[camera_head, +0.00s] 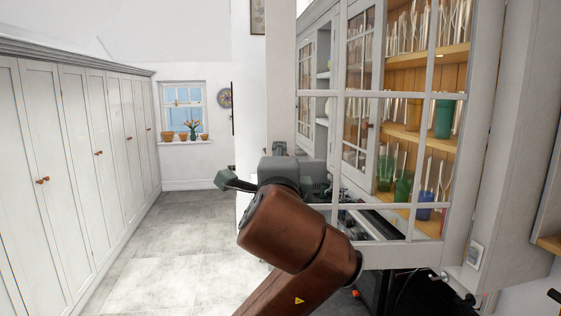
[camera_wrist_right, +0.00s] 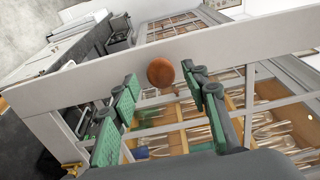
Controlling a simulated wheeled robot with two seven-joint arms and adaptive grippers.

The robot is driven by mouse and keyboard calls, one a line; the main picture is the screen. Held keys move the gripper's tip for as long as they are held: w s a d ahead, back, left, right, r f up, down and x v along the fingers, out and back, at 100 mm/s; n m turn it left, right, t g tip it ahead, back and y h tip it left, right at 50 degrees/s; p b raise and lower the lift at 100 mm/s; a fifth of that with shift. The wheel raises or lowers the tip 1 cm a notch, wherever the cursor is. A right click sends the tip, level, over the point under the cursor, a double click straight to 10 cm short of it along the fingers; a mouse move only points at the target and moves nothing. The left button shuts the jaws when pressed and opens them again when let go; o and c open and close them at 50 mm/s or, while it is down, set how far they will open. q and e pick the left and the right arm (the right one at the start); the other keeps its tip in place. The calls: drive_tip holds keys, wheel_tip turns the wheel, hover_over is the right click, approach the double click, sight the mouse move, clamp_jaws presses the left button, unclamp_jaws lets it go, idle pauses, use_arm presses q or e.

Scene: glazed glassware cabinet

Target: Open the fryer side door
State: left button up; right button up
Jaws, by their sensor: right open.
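A white-framed glazed cabinet door (camera_head: 381,94) fills the right of the head view, with shelves of glassware visible through its panes. I cannot tell how far it stands open. In the right wrist view its pale frame (camera_wrist_right: 255,38) crosses the picture and carries a round brown wooden knob (camera_wrist_right: 160,72). My right gripper (camera_wrist_right: 160,84) is open, with green-padded fingers on either side of the knob, which shows between the tips; contact cannot be told. In the head view my right gripper (camera_head: 272,178) is partly hidden by its brown arm. My left gripper is not in view.
Coloured glasses (camera_head: 443,118) stand on wooden shelves behind the panes. A dark appliance (camera_head: 378,290) sits below the door. Tall white cupboards (camera_head: 85,160) line the left wall. The grey tiled floor (camera_head: 180,240) between is clear.

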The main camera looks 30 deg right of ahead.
drive_tip(key=v, duration=0.8)
drive_tip(key=shift+w, duration=0.2)
drive_tip(key=x, duration=1.1)
drive_tip(key=shift+w+d, duration=0.15)
drive_tip(key=shift+d, duration=0.2)
